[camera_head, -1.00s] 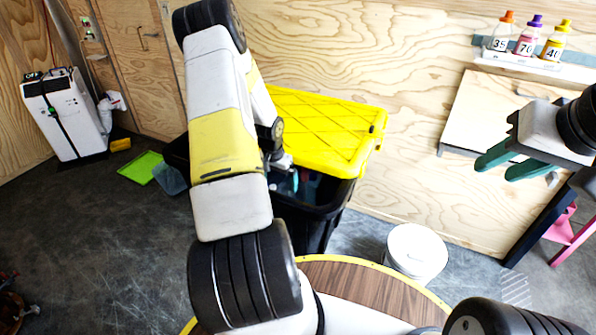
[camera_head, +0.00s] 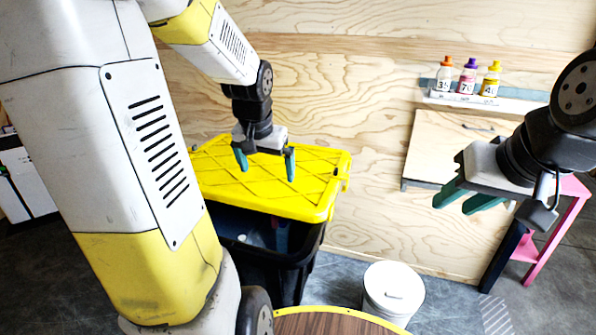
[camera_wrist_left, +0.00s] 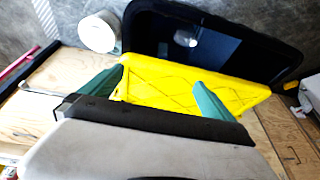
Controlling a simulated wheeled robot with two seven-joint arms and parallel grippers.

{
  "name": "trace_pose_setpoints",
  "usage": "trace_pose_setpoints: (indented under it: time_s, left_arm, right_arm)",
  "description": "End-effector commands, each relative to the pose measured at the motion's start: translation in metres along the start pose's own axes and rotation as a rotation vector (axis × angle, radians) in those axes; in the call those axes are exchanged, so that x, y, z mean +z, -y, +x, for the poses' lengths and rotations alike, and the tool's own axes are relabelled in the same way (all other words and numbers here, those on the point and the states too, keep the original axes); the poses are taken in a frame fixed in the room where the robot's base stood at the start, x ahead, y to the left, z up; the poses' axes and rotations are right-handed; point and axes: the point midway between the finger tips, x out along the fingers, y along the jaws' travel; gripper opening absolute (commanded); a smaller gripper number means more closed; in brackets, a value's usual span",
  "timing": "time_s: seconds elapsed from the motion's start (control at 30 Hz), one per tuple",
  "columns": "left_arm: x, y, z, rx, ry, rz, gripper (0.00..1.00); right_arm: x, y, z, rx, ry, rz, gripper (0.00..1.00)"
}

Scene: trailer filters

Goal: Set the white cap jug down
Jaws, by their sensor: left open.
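My left gripper (camera_head: 265,162) is open and empty, its teal fingers apart above the yellow lid (camera_head: 215,165) of a black bin (camera_head: 255,258). The left wrist view shows the fingers (camera_wrist_left: 160,85) over the same lid (camera_wrist_left: 185,82), with nothing between them. A pale, partly clear thing with a white top (camera_wrist_left: 186,38) is inside the dark bin. It may be the white cap jug, but it is too small and dim to be sure. My right gripper (camera_head: 464,200) is at the right, its teal fingers apart and empty.
The yellow lid covers the bin's back part; its front is uncovered. A white lidded bucket (camera_head: 392,290) stands on the floor to the right. Bottles with orange (camera_head: 444,78), purple (camera_head: 467,80) and yellow (camera_head: 490,82) caps stand on a wall shelf. A round wooden top (camera_head: 330,323) is in front.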

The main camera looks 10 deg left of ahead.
Motion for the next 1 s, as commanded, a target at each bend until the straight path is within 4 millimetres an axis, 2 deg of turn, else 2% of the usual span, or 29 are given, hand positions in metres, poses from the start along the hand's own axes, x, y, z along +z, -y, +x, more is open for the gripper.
trace_pose_setpoints:
  time_s: [0.03, 0.1, 0.2, 0.33, 0.53, 1.0]
  left_arm:
    - [0.009, -0.015, -0.027, 0.012, -0.037, -0.002, 1.00]
    - [0.025, -0.033, -0.056, 0.038, -0.074, -0.013, 1.00]
    - [0.052, -0.057, -0.089, 0.088, -0.122, -0.025, 1.00]
    - [0.083, -0.079, -0.116, 0.155, -0.169, -0.035, 1.00]
    - [0.107, -0.096, -0.131, 0.216, -0.198, -0.042, 1.00]
    - [0.109, -0.096, -0.132, 0.221, -0.200, -0.043, 1.00]
  right_arm:
    - [0.000, 0.000, 0.000, 0.000, 0.000, 0.000, 0.36]
    - [0.000, 0.000, 0.000, 0.000, 0.000, 0.000, 0.36]
    - [0.000, 0.000, 0.000, 0.000, 0.000, 0.000, 0.36]
    - [0.000, 0.000, 0.000, 0.000, 0.000, 0.000, 0.36]
    - [0.000, 0.000, 0.000, 0.000, 0.000, 0.000, 0.36]
    - [0.000, 0.000, 0.000, 0.000, 0.000, 0.000, 0.36]
